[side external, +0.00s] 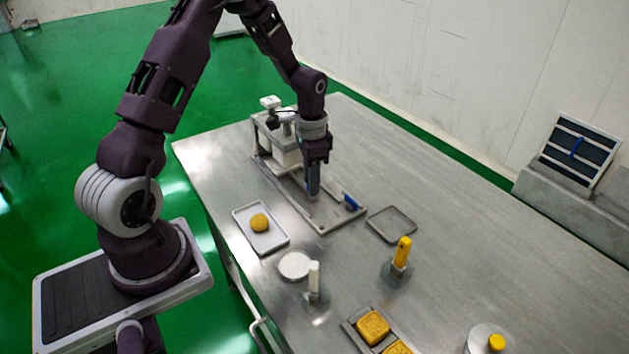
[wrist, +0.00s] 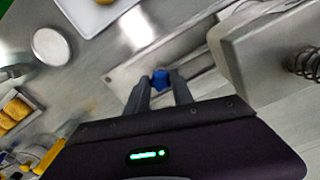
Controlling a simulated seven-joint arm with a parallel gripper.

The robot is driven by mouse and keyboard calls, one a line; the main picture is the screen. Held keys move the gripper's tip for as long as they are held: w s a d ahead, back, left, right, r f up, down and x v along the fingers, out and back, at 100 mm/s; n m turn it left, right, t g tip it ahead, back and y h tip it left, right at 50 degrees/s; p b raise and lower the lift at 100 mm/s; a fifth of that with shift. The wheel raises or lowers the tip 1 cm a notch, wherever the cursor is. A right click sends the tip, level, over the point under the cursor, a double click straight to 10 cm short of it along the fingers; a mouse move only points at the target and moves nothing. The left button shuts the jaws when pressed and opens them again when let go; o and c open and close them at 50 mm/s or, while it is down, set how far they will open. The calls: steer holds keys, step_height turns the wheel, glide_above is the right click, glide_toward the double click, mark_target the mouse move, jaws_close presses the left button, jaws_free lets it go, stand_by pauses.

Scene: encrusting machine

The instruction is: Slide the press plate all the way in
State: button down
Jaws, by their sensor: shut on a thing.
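The press machine (side external: 283,150) stands at the back left of the steel table, with a long metal base running forward from it. My gripper (side external: 313,192) points down over this base, in front of the machine's white block. In the wrist view, a small blue handle (wrist: 160,78) sits between the fingertips of my gripper (wrist: 160,84), which is shut on it. The press plate (wrist: 140,72) under the handle is partly hidden by the fingers. The machine's block and spring show at the right of the wrist view.
A tray (side external: 279,243) with a yellow ball lies left of the base, an empty tray (side external: 406,226) right of it. A white disc (side external: 294,266), a white-handled tool (side external: 314,280), a yellow-handled tool (side external: 402,252) and a tray of yellow cakes (side external: 350,323) stand nearer the camera.

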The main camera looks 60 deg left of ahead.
steer(key=c, duration=1.1)
jaws_free()
step_height(320, 180, up, 7)
steer(key=shift+r, duration=0.1)
